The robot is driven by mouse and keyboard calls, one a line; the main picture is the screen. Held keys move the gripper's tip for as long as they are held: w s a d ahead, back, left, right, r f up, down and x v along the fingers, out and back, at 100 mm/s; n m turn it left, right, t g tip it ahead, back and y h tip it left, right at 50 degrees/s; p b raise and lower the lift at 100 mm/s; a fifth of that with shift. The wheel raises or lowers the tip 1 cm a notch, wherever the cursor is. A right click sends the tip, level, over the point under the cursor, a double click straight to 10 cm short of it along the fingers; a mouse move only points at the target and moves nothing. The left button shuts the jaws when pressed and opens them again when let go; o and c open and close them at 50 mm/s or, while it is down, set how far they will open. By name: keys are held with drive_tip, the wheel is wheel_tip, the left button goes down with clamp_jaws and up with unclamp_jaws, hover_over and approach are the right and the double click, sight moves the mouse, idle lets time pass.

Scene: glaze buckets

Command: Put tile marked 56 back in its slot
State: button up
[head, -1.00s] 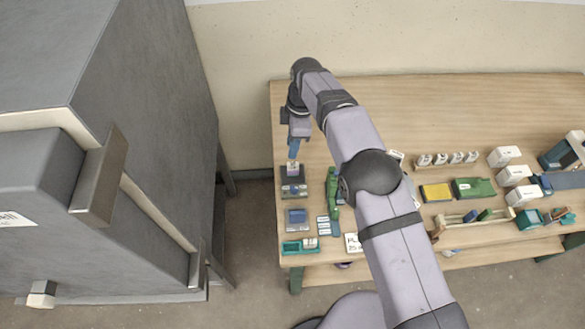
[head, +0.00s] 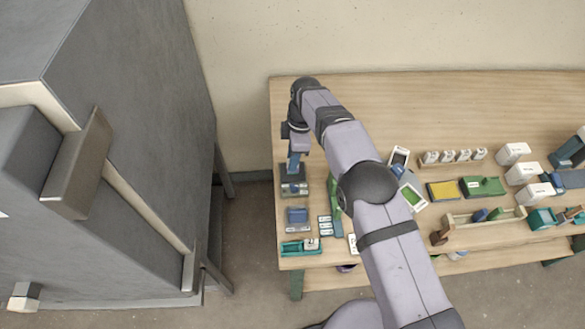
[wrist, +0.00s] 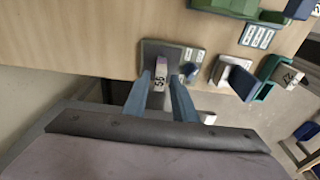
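The tile marked 56 (wrist: 159,82) is a small pale block with a purple end. In the wrist view it stands on a dark grey base (wrist: 150,48) and lies between my gripper's two blue fingers (wrist: 161,78). The fingers are apart, with a narrow gap showing beside the tile. In the head view my gripper (head: 293,172) points down over the grey base (head: 294,190), and the tile is hidden there. I cannot tell which part is its slot.
A teal tray (head: 292,248) holding another marked block (head: 312,243) is at the table's front left corner. A blue block (head: 297,215) and small labelled plates (head: 325,226) are nearby. A green object (head: 333,190) stands close on the right. The back of the table (head: 430,100) is clear.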

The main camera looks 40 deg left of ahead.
clamp_jaws()
drive_tip(key=shift+r, duration=0.1)
drive_tip(key=shift+r+p, duration=2.15)
drive_tip(key=shift+r, duration=1.55)
drive_tip(key=shift+s+f+b, duration=0.1)
drive_tip(key=shift+b, duration=0.2)
